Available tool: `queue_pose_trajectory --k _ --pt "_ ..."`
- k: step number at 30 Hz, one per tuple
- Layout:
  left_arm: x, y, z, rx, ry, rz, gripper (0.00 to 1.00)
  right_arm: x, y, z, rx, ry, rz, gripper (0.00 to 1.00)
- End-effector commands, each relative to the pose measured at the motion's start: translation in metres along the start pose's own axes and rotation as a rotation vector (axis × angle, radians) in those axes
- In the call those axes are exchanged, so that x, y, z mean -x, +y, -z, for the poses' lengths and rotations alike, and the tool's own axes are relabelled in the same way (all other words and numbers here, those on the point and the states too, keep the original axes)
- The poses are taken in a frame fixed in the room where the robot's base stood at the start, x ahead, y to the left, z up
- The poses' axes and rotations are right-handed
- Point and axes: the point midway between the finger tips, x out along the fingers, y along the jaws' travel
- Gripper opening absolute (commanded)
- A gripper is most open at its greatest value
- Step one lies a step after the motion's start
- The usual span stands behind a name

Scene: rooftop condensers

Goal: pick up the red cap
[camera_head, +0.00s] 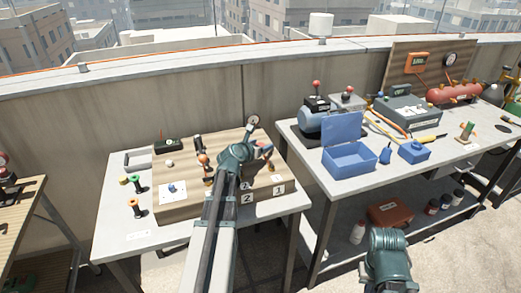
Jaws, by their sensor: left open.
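My left arm reaches over the wooden board (182,208) on the left table. My left gripper (260,151) is open at the board's far right part, partly hidden by its own teal wrist. A small orange-red piece shows close to it (268,150); I cannot tell whether this is the red cap or whether the gripper touches it. Another orange-topped fitting (203,159) stands left of the wrist. Red knobs also top the blue unit (312,121) and the grey box (348,102) on the right table. My right arm's teal wrist is at the bottom; its gripper is out of view.
Yellow, green and orange-topped spools (134,206) stand on the left table (117,244). An open blue box (349,161) sits at the right table's front left. A gap separates the tables.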

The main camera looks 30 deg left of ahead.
Motion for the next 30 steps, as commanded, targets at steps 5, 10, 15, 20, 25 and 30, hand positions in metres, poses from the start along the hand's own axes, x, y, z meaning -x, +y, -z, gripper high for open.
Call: queue_pose_trajectory --k 5,10,15,20,25,30 --pt "0.001 0.000 0.000 0.000 0.000 0.000 0.64 0.001 0.000 0.000 0.000 0.000 0.000 0.00" --pt "0.001 0.000 0.000 0.000 0.000 0.000 0.33 0.001 0.000 0.000 0.000 0.000 0.000 0.00" --pt "0.001 0.000 0.000 0.000 0.000 0.000 0.03 0.001 0.000 0.000 0.000 0.000 0.000 0.00" --pt "0.001 0.000 0.000 0.000 0.000 0.000 0.00 0.001 0.000 0.000 0.000 0.000 0.000 0.00" --pt "0.002 0.000 -0.002 0.000 0.000 0.000 0.00 0.002 0.000 0.000 0.000 0.000 0.000 0.00" --pt "0.008 0.003 -0.014 -0.001 0.000 0.002 0.00 0.015 0.002 -0.001 0.000 0.000 0.000 0.00"
